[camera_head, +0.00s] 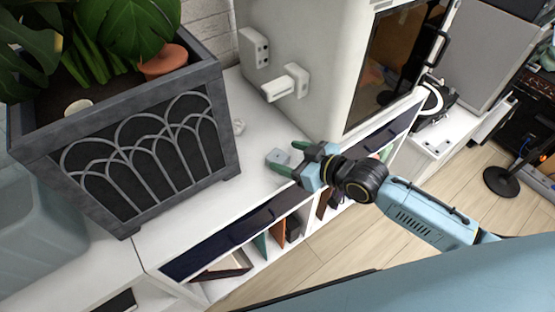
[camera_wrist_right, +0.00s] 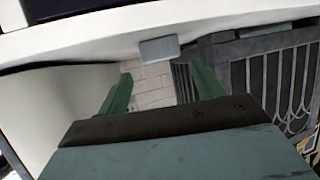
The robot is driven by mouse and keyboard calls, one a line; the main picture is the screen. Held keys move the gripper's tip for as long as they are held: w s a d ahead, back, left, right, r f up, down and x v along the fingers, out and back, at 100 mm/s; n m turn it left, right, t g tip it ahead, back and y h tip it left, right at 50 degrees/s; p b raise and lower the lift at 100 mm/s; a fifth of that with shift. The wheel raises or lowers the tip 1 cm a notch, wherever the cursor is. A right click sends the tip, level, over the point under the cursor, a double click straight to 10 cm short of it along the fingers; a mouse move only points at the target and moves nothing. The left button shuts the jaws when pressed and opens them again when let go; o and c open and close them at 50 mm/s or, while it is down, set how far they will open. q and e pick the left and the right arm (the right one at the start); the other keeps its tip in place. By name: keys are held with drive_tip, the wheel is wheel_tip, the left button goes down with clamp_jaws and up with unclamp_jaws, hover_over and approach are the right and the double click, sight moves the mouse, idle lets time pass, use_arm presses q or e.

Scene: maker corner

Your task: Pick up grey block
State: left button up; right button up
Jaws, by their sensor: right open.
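A small grey block (camera_head: 277,157) lies on the white cabinet top (camera_head: 200,205), between the planter and the large white machine. It also shows in the right wrist view (camera_wrist_right: 159,49), beyond the fingertips and roughly centred between them. My right gripper (camera_head: 292,158) comes in from the right with its green fingers spread. The fingers reach close to the block, one towards each side of it. Whether they touch it I cannot tell. The open, empty right gripper also shows in the right wrist view (camera_wrist_right: 161,80). My left gripper is not in view.
A large dark planter (camera_head: 150,155) with leafy plants stands left of the block. A white machine (camera_head: 310,70) with a dark door stands behind it. Shelves with books (camera_head: 262,245) sit below the cabinet's front edge.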

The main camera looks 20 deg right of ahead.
sight(276, 155)
drive_tip(key=x, duration=0.3)
drive_tip(key=b+x, duration=0.1)
drive_tip(key=shift+a+f, duration=0.3)
drive_tip(key=shift+f, duration=0.1)
drive_tip(key=shift+w+a+f, duration=0.1)
drive_tip(key=shift+w+a, duration=0.05)
drive_tip(key=shift+w, duration=0.05)
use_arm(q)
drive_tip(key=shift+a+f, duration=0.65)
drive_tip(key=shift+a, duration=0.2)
use_arm(e)
drive_tip(key=c, duration=1.1)
drive_tip(key=shift+o, duration=0.2)
